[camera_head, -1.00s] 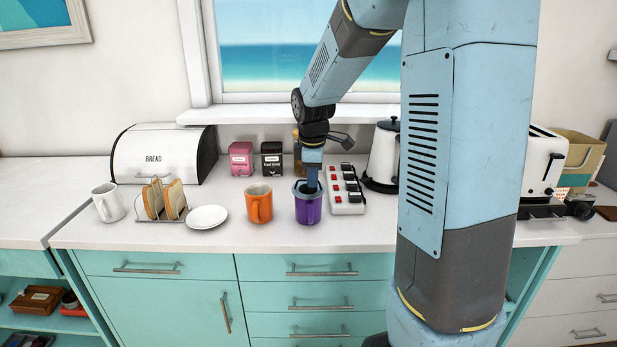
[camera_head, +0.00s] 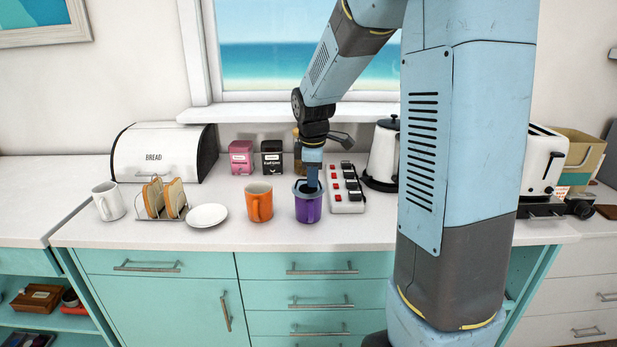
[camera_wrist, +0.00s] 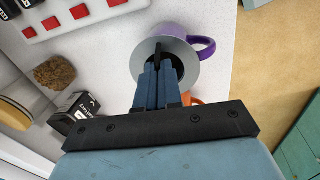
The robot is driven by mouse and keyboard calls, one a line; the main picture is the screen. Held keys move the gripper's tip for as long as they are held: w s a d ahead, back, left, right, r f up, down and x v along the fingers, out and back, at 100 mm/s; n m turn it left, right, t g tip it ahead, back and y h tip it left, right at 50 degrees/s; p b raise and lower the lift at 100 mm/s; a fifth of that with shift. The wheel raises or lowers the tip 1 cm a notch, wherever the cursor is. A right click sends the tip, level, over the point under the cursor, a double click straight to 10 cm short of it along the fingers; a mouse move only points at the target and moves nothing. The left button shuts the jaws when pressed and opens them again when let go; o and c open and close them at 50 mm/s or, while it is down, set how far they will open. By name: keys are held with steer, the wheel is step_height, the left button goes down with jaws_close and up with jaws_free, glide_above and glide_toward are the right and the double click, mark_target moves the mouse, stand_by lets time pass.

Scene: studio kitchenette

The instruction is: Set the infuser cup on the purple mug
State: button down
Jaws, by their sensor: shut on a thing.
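The purple mug (camera_head: 308,208) stands upright on the white counter, right of the orange mug. It also shows in the wrist view (camera_wrist: 188,33), with its handle to the right. The infuser cup (camera_wrist: 182,62) is a grey metal cup with a wide flat rim. It sits at the mouth of the purple mug, and its rim covers most of the opening. In the head view its rim (camera_head: 299,187) shows at the top of the mug. My gripper (camera_wrist: 157,65) points down over the mug and is shut on the infuser cup. The cup's lower part is hidden inside the mug.
A power strip (camera_head: 345,190) with red switches lies close right of the purple mug, with a kettle (camera_head: 383,155) behind it. The orange mug (camera_head: 259,203) is close left. A saucer (camera_head: 207,216) and toast rack (camera_head: 160,215) are farther left. The front counter strip is clear.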

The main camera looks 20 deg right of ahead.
steer(key=c, duration=1.2)
jaws_free()
steer(key=r, duration=0.4)
steer(key=s+r, duration=0.1)
steer(key=r, duration=0.4)
steer(key=s+a+r, duration=0.1)
steer(key=r, duration=0.3)
steer(key=shift+s+r, duration=0.1)
steer(key=shift+r, duration=0.15)
